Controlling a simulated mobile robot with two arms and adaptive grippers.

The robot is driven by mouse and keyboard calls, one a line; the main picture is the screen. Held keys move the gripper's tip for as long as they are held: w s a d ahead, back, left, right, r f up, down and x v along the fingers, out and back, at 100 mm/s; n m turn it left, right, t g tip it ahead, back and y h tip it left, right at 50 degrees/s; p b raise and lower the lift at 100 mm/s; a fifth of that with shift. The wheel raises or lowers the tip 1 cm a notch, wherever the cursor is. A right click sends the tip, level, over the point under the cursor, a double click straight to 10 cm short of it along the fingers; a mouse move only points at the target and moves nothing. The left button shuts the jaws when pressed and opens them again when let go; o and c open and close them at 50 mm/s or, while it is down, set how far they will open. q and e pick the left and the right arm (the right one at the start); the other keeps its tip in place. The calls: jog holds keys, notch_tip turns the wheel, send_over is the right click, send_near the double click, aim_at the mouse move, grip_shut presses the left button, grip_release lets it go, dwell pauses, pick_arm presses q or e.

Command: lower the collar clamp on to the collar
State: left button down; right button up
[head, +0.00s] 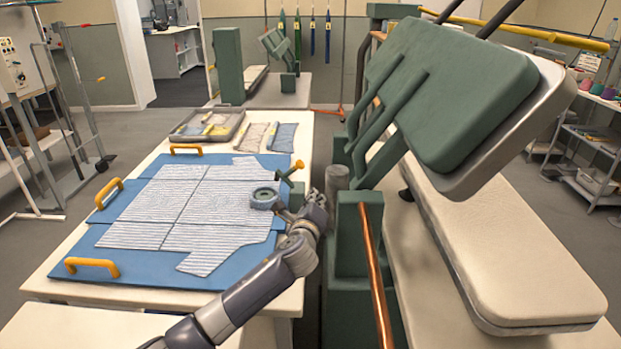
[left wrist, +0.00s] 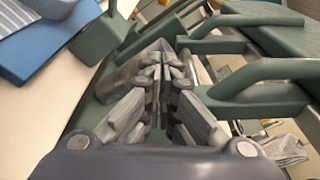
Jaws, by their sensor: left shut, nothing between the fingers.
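A striped shirt (head: 190,205) lies flat on a blue board (head: 125,262). A grey-green ring-shaped clamp head (head: 265,195) shows over the shirt's right edge, where the collar seems to be. I cannot tell whether it touches the cloth. An orange-knobbed lever (head: 291,169) rises beside it. My left gripper (head: 318,197) is to the right of the clamp, past the table's edge and apart from the knob. In the left wrist view its fingers (left wrist: 160,62) are together and empty; a green block (left wrist: 98,40) stands beside the board (left wrist: 38,42). My right gripper is out of view.
A large green press (head: 450,90) with a raised head and a pale padded bed (head: 500,250) stands close on the right. Its green arms are near my left gripper. A tray (head: 207,125) and folded cloths (head: 265,136) lie behind the board.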

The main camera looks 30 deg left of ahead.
pick_arm(q)
jog(key=w+a+r+p, duration=0.1)
jog(key=w+a+p, duration=0.1)
jog(key=w+a, duration=0.3)
jog(key=w, duration=0.2)
jog(key=shift+w+a+r, duration=0.15)
jog(key=shift+w+a, duration=0.1)
jog(key=shift+w, duration=0.05)
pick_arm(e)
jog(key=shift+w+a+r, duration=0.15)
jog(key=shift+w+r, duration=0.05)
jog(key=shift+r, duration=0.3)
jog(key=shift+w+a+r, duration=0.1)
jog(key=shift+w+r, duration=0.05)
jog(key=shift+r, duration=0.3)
